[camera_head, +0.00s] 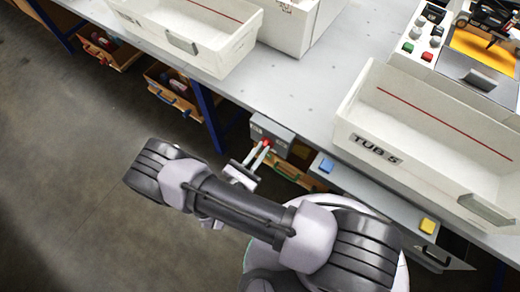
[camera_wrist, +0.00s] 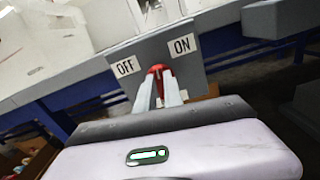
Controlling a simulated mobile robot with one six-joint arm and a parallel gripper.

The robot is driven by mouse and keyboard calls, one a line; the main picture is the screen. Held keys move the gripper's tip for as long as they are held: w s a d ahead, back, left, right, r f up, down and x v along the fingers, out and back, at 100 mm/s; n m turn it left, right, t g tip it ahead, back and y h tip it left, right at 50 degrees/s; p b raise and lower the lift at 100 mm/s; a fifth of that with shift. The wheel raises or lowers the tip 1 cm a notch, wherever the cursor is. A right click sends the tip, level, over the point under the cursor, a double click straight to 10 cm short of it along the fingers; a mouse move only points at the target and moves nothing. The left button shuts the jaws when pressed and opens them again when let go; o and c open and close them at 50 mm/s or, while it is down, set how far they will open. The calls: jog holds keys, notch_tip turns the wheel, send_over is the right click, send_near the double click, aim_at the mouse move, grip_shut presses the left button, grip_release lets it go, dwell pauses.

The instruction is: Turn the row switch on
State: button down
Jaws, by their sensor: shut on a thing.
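The row switch is a grey box (camera_head: 285,130) fixed under the front edge of the bench. Its grey plate (camera_wrist: 190,75) carries an OFF label (camera_wrist: 125,67) on the left and an ON label (camera_wrist: 182,45) on the right in the wrist view. The red handle (camera_wrist: 155,69) sits below and between the two labels. I cannot tell which position it is in, as the fingers cover part of it. My gripper (camera_wrist: 159,86) is shut on the red handle, one finger on each side. In the head view my gripper (camera_head: 262,152) reaches the front of the box.
A white tub labelled TUB 5 (camera_head: 400,155) and another white tub (camera_head: 215,45) stand on the bench (camera_head: 285,85). A blue leg (camera_head: 206,115) is left of the switch. A ledge with blue (camera_head: 326,166) and yellow (camera_head: 427,226) blocks lies right. Open floor (camera_head: 80,190) is left.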

jog(key=m, duration=0.3)
jog(key=shift+m, duration=0.3)
jog(key=shift+s+d+f+m, duration=0.1)
jog(key=shift+d+m, duration=0.05)
jog(key=shift+m, duration=1.75)
jog(key=c, duration=1.5)
grip_release()
jog(key=shift+o, duration=0.2)
jog(key=p+v, duration=0.2)
jog(key=v, duration=1.5)
jog(key=shift+s, duration=0.2)
